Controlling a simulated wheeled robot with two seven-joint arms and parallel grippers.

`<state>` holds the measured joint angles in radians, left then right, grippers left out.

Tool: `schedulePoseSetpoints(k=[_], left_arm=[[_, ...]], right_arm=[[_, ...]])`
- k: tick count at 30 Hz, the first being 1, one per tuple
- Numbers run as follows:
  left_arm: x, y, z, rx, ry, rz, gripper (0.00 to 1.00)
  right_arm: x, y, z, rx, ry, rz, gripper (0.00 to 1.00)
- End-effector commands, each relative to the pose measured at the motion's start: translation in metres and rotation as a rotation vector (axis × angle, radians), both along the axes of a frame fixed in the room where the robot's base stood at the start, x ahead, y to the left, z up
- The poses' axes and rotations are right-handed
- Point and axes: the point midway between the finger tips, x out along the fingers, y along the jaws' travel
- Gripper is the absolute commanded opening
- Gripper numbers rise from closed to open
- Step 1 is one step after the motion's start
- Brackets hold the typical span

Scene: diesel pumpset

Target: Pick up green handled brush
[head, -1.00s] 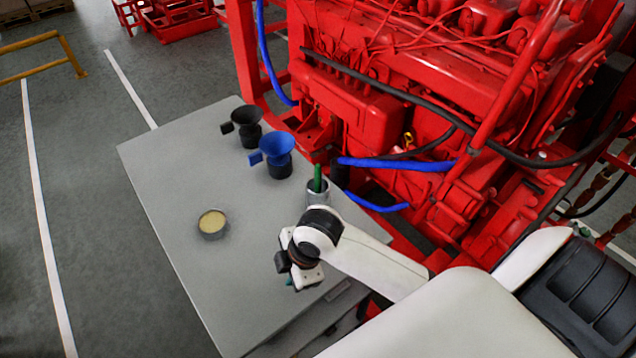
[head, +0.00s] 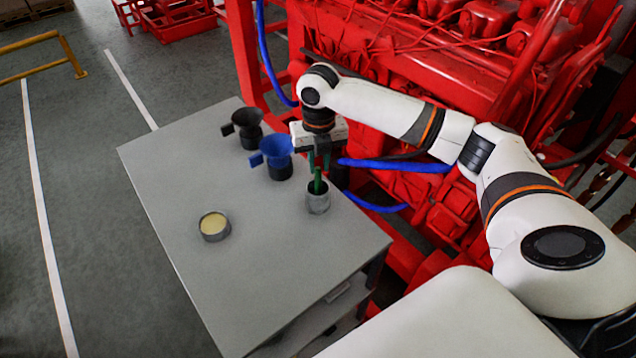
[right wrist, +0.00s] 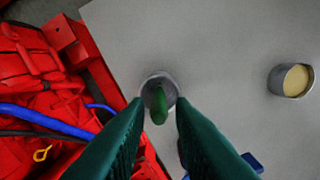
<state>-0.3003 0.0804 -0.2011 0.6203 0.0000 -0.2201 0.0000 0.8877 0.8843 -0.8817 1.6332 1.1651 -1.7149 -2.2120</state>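The green handled brush (head: 317,180) stands in a grey metal cup (head: 318,202) near the right edge of the table, with only its green handle showing. In the right wrist view the handle (right wrist: 159,104) rises from the cup (right wrist: 152,82) toward the camera. My right gripper (head: 320,160) points down above and just behind the cup. Its green fingers are apart, with the handle seen ahead of the gap between them (right wrist: 158,108). They appear empty. My left gripper is not in the frames.
A blue funnel (head: 277,155) and a black funnel (head: 247,127) stand on the grey table (head: 260,240) left of the gripper. A round tin with pale yellow contents (head: 214,226) sits on the left. The red engine (head: 430,75) and blue hoses (head: 400,165) border the right side.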

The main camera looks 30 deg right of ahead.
Motion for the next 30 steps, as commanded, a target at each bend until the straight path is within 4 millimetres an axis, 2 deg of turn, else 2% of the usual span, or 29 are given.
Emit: schedulePoseSetpoints(k=[4, 11, 19, 22, 28, 29, 30], left_arm=[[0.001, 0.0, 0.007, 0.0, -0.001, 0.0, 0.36], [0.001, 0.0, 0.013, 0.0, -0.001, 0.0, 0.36], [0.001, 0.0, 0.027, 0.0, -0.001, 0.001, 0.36], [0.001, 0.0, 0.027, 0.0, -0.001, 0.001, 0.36], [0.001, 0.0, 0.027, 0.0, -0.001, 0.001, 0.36], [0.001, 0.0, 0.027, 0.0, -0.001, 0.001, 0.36], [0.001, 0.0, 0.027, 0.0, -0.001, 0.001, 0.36]], right_arm=[[0.0, 0.0, -0.021, 0.0, 0.001, -0.002, 0.22], [0.003, -0.001, -0.038, 0.001, 0.001, -0.002, 0.22], [0.009, -0.005, -0.076, 0.0, -0.001, -0.002, 0.22], [0.009, -0.004, -0.082, 0.0, -0.001, 0.0, 0.22], [0.009, -0.005, -0.084, -0.001, -0.003, 0.0, 0.22], [0.009, -0.005, -0.083, 0.0, -0.003, 0.0, 0.2], [0.009, -0.005, -0.083, 0.0, -0.003, 0.0, 0.13]])
